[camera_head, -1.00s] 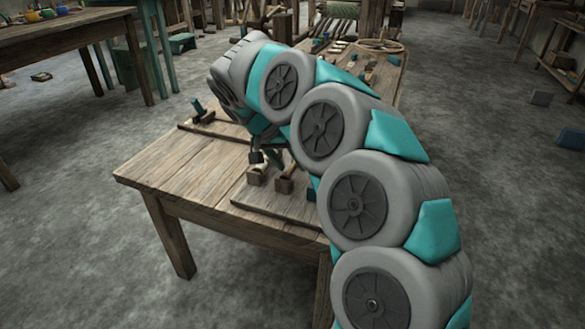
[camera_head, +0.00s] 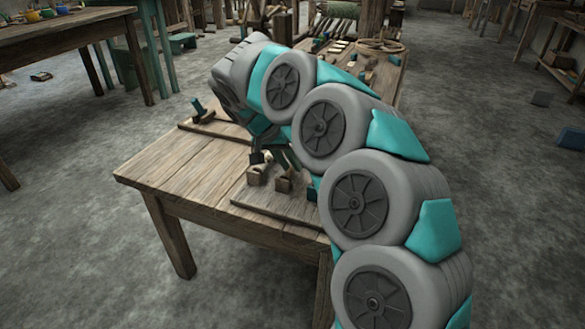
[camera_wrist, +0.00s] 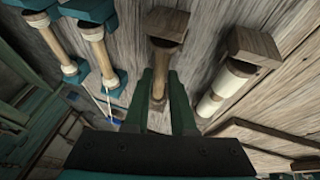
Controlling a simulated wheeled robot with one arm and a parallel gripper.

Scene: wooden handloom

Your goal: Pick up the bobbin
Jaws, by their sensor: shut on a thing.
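A plain brown wooden bobbin (camera_wrist: 160,65) with a square block end lies in the middle of the wrist view. My gripper (camera_wrist: 165,85) has its two dark green fingers on either side of it, shut on its shaft. In the head view my arm hides much of the gripper. Small wooden block ends (camera_head: 283,183) show below it there, just above or on the table's board. I cannot tell from this view whether the held bobbin is clear of the surface.
A bobbin with white thread (camera_wrist: 230,82) is close on the right in the wrist view. Two teal-ended bobbins (camera_wrist: 98,50) are on the left. The wooden table (camera_head: 165,165) has bare room at its left front. Another tool (camera_head: 202,112) lies at its back left.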

